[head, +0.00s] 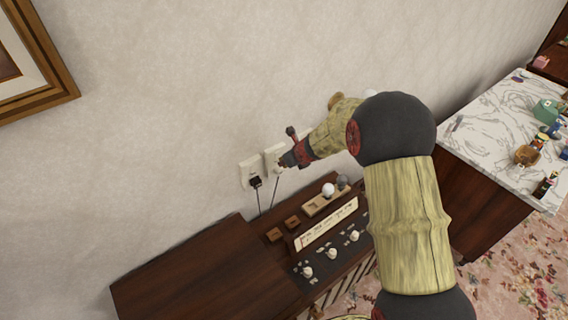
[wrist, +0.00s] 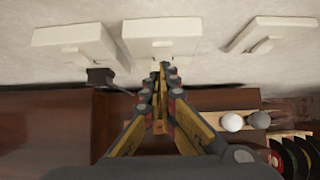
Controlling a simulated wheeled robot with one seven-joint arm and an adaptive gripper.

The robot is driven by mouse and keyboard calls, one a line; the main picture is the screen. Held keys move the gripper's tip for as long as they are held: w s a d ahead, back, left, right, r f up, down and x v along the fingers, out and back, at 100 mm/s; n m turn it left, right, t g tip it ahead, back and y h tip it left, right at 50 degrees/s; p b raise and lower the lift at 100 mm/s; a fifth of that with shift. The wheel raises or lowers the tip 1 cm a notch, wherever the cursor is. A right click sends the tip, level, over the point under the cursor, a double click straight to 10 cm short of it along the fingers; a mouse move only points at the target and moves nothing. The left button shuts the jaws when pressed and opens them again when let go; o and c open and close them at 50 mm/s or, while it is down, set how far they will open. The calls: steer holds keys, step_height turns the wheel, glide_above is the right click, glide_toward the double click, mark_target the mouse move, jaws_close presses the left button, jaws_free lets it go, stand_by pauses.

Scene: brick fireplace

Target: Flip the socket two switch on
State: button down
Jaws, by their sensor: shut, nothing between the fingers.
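Several white wall plates sit on the wall. The left socket (head: 250,170) has a black plug (head: 256,182) in it, which also shows in the wrist view (wrist: 100,77). The middle plate (head: 273,154) is partly covered by my gripper in the head view; in the wrist view it is straight ahead (wrist: 160,30). A right plate (wrist: 268,30) carries a raised rocker and is hidden behind my arm in the head view. Which plate is socket two is not marked. My gripper (wrist: 163,70) is shut and empty, its tips at the middle plate's lower edge; contact cannot be told.
A dark wooden cabinet (head: 205,275) stands below the sockets. A radio-like unit (head: 325,230) with white knobs and a small tray with white and grey balls (wrist: 232,122) is close under my gripper. A marble-topped counter (head: 490,120) with several items stands at right.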

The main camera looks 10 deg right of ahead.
steer(key=shift+w+f, duration=0.1)
steer(key=shift+w+a+f, duration=0.15)
steer(key=shift+w+f, duration=0.2)
steer(key=shift+f, duration=0.05)
steer(key=shift+r, duration=0.15)
